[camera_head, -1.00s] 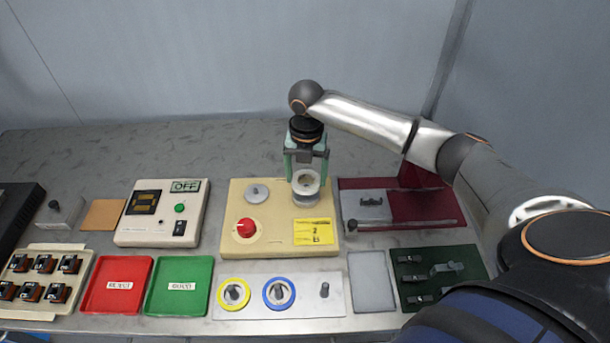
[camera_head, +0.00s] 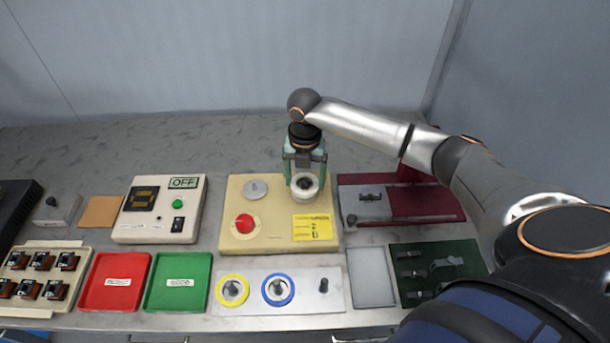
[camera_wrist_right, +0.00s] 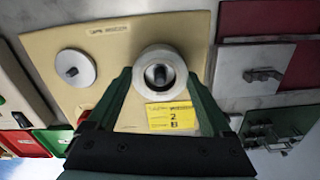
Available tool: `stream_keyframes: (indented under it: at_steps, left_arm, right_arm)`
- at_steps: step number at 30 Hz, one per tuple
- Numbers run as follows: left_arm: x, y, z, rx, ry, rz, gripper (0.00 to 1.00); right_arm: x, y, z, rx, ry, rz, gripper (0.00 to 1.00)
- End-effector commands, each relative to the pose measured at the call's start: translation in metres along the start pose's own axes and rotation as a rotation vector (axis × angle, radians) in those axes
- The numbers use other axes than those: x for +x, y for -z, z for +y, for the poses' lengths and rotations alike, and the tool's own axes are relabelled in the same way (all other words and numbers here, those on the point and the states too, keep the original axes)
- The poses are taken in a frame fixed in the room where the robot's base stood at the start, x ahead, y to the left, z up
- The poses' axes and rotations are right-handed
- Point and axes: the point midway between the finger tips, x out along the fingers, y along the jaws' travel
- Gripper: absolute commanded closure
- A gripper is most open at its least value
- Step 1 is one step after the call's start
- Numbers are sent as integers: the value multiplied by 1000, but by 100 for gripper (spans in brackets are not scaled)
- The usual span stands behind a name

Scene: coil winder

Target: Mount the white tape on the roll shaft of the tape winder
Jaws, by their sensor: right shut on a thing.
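The white tape (camera_head: 304,191) is a thick white ring over the right part of the beige tape winder (camera_head: 265,189). My right gripper (camera_head: 304,180) comes from above and is shut on the ring's sides. In the right wrist view the white tape (camera_wrist_right: 143,73) lies between the fingertips of the gripper (camera_wrist_right: 160,82), its hole facing the camera. A grey peg end shows inside the hole, so the ring looks to be around the roll shaft (camera_wrist_right: 158,75). I cannot tell how deep it sits. My left gripper is not in view.
The winder also bears a grey disc (camera_head: 255,189), a red knob (camera_head: 244,223) and a yellow label (camera_head: 312,227). In front, a peg plate (camera_head: 310,303) holds a yellow ring (camera_head: 232,290) and a blue ring (camera_head: 278,290); its right peg is bare. A dark red fixture (camera_head: 425,204) stands close on the right.

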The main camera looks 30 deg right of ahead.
Motion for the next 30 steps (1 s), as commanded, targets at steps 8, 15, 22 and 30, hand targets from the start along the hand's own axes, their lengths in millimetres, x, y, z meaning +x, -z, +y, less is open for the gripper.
stream_keyframes:
  at_steps: [8, 15, 22, 30]
  left_arm:
    - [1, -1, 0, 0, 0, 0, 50]
    - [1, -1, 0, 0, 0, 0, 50]
    - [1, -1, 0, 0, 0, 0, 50]
    - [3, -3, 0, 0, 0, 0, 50]
  right_arm:
    - [6, 0, 0, 0, 0, 0, 10]
    - [6, 0, 0, 0, 1, 0, 0]
    - [-4, -1, 0, 0, -1, -2, 0]
    - [-60, -1, 1, 0, -4, -3, 0]
